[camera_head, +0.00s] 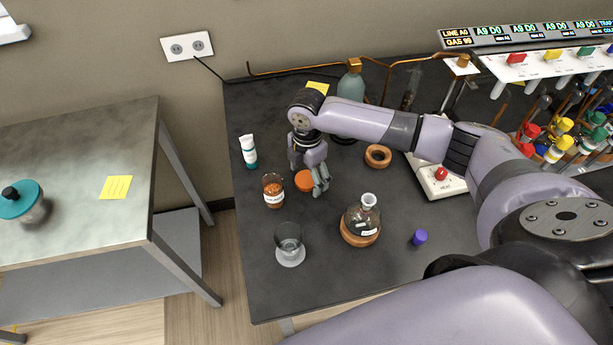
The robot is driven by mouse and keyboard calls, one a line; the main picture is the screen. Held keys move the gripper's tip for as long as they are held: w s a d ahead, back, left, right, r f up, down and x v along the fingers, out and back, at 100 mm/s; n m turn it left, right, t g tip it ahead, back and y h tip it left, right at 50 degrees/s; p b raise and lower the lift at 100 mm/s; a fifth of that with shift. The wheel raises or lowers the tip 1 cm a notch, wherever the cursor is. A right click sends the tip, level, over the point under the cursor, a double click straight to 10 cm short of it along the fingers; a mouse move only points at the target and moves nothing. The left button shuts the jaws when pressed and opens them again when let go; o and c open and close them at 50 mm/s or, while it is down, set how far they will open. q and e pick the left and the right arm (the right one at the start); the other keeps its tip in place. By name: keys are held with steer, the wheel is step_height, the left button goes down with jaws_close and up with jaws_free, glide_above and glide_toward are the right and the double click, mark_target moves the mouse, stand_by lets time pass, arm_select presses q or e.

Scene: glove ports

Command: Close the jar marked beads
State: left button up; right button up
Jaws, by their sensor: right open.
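A small clear jar (273,190) with orange-brown contents and a white label stands upright on the dark bench; its top looks open and its label is too small to read surely. An orange round lid (303,181) is just right of the jar, apart from it, and looks to lie on the bench. My right gripper (307,181) points down over the lid with its fingers open around it. The fingers partly hide the lid, and I cannot tell whether they touch it. My left gripper is not in view.
A heater (437,180) with a red knob is to the right.

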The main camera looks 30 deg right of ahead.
mark_target(307, 178)
steer(key=shift+c, duration=0.2)
steer(key=c, duration=0.8)
steer(key=shift+r, duration=0.1)
step_height(307, 178, up, 20)
steer(key=b, duration=0.3)
stand_by(0.4)
